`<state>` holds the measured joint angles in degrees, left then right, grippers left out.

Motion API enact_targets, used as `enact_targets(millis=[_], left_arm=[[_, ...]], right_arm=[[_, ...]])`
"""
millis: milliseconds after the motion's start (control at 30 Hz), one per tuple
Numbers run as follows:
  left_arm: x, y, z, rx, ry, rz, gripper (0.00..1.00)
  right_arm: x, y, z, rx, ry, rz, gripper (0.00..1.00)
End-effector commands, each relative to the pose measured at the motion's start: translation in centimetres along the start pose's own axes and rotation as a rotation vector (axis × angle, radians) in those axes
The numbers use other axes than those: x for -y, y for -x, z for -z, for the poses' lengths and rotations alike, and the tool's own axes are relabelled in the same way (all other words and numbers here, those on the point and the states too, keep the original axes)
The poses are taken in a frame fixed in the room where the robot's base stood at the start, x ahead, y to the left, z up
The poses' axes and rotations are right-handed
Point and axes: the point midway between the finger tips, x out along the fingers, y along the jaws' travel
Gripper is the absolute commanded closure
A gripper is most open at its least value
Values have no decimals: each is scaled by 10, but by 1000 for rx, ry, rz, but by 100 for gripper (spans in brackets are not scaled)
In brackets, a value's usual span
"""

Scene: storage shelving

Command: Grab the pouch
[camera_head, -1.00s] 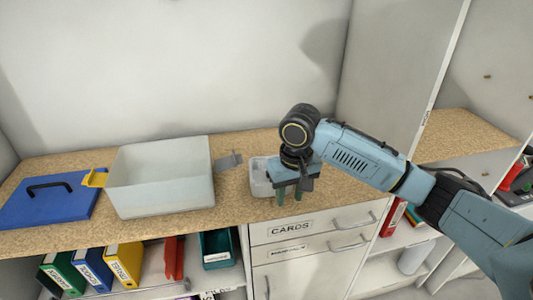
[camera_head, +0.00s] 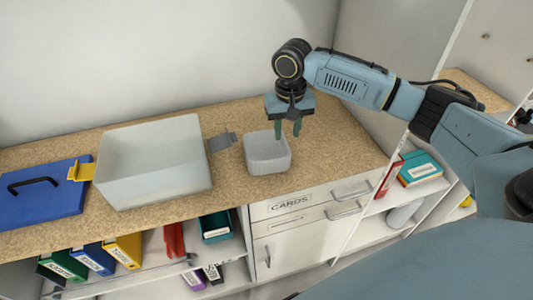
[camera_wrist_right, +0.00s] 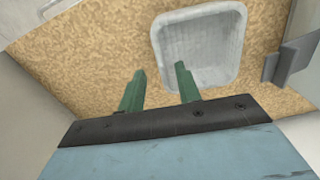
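I cannot make out a pouch in either view. A small whitish open container (camera_head: 267,163) stands on the speckled counter, and it also shows in the right wrist view (camera_wrist_right: 204,72); it looks empty. My right gripper (camera_head: 287,133) is above the container's back right part in the head view. In the right wrist view its two green fingers (camera_wrist_right: 158,75) are apart with nothing between them. My left gripper is not in view.
A large whitish open bin (camera_head: 155,185) stands left on the counter (camera_head: 330,150), with a yellow tab and a grey tab (camera_head: 221,142) at its sides. A blue lid (camera_head: 40,195) with a black handle lies far left. Binders (camera_head: 95,258) and drawers (camera_head: 310,205) are below.

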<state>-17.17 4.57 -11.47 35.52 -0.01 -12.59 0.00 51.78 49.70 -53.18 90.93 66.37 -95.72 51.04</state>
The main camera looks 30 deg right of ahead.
Motion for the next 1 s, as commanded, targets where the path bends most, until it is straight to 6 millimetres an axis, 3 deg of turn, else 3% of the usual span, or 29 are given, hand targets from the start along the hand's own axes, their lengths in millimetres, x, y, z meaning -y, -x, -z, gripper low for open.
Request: enact_targets(millis=[300, 600, 867, 1000], left_arm=[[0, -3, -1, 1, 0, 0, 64], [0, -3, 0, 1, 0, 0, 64], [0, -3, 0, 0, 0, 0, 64], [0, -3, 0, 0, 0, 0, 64]], right_arm=[[0, -44, 1, 1, 1, -1, 66], [0, -49, 1, 0, 2, -1, 66], [0, -48, 1, 0, 2, 0, 100], [0, -48, 1, -1, 1, 0, 100]])
